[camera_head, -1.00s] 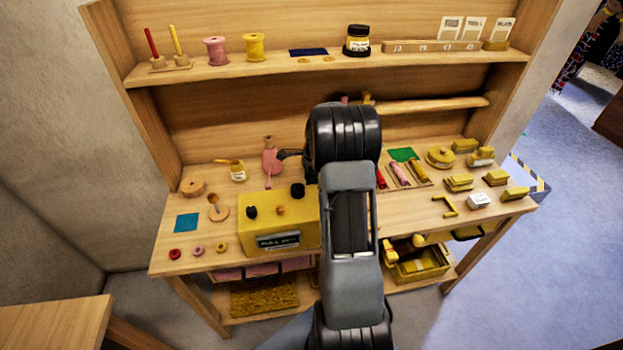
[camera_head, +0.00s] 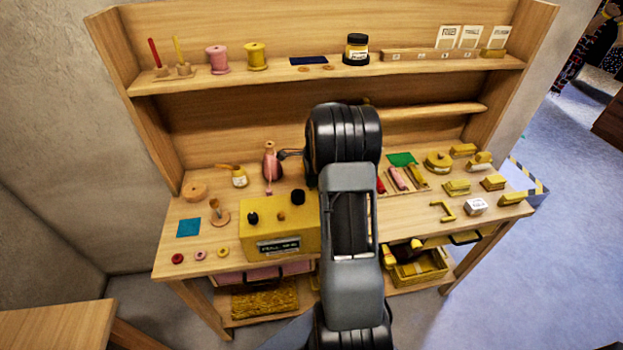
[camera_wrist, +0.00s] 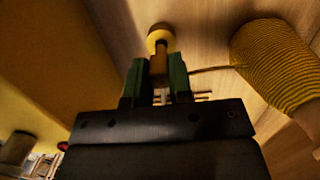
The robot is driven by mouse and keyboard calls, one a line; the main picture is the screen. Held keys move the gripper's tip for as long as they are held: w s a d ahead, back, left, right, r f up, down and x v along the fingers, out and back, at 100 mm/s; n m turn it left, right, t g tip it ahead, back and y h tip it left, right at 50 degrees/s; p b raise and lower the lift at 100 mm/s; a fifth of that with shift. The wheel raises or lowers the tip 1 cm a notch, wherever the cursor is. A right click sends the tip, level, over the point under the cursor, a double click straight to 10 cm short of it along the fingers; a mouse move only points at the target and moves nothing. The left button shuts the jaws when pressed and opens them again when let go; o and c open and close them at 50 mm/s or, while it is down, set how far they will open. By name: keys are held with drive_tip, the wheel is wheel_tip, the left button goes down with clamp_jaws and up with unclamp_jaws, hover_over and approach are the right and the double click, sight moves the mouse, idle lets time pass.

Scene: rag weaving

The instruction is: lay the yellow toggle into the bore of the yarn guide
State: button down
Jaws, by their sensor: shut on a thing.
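In the wrist view my gripper (camera_wrist: 158,84) has its green-tipped fingers closed on a slim tan-yellow piece, which I take to be the yellow toggle (camera_wrist: 158,66). A round yellow form with a darker middle (camera_wrist: 160,34) shows right beyond the toggle's end. I cannot tell whether it is part of the toggle or a separate piece behind it. In the head view my own arm hides the fingers and the toggle. I cannot identify the yarn guide or its bore with certainty in either view.
A yellow striped wound spool (camera_wrist: 272,62) is close on the right in the wrist view. In the head view a yellow box with black knobs (camera_head: 280,228) stands left of my arm, with a pink bottle (camera_head: 271,165) behind it. Several yellow blocks (camera_head: 457,188) lie at right.

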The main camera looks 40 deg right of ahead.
drive_tip(key=shift+r, duration=0.15)
drive_tip(key=shift+r+p, duration=0.9)
drive_tip(key=shift+r, duration=0.1)
drive_tip(key=shift+f, duration=0.1)
drive_tip(key=c, duration=1.6)
unclamp_jaws()
drive_tip(key=shift+c, duration=0.2)
clamp_jaws()
